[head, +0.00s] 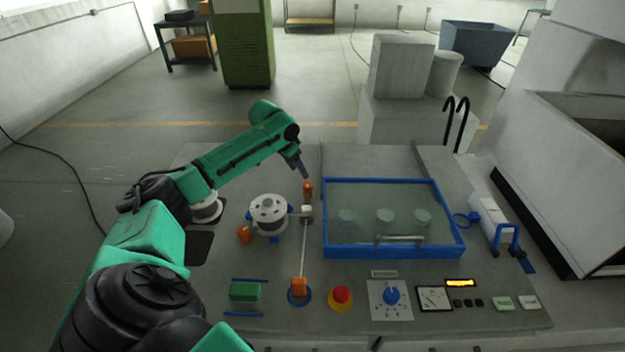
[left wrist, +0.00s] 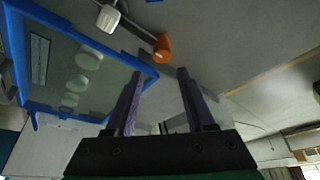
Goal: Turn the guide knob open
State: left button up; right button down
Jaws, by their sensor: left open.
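A small orange knob (head: 307,188) stands at the far end of the wire guide on the grey machine bench. Which knob is the guide knob is not labelled. It also shows in the left wrist view (left wrist: 162,47), just beyond my fingertips. My left gripper (head: 303,174) comes in from the left and hangs just above and behind this knob. Its purple fingers (left wrist: 157,78) are apart with nothing between them. A pale guide block (head: 307,211) sits just in front of the knob, with a thin wire running down to an orange block (head: 299,287). My right gripper is not in view.
A blue-framed glass tank (head: 437,246) lies right of the knob. A white spool (head: 269,213) and another orange knob (head: 244,234) are to the left. A red stop button (head: 341,296) and blue dial (head: 391,296) are at the front. The bench behind the knob is clear.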

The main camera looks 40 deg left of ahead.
aim_at(307, 184)
pick_arm(q)
jog(key=x, duration=0.7)
jog(key=shift+a+f+p, duration=0.2)
jog(key=shift+p, duration=0.2)
jog(key=x, duration=0.3)
jog(key=shift+w+f, duration=0.2)
jog(key=shift+w, duration=0.2)
jog(key=shift+w+d+f+b, duration=0.1)
jog(key=shift+f+b, duration=0.15)
jog(key=shift+b, duration=0.05)
jog(key=shift+s+r, duration=0.1)
jog(key=shift+s, duration=0.25)
jog(key=c, duration=0.8)
grip_shut()
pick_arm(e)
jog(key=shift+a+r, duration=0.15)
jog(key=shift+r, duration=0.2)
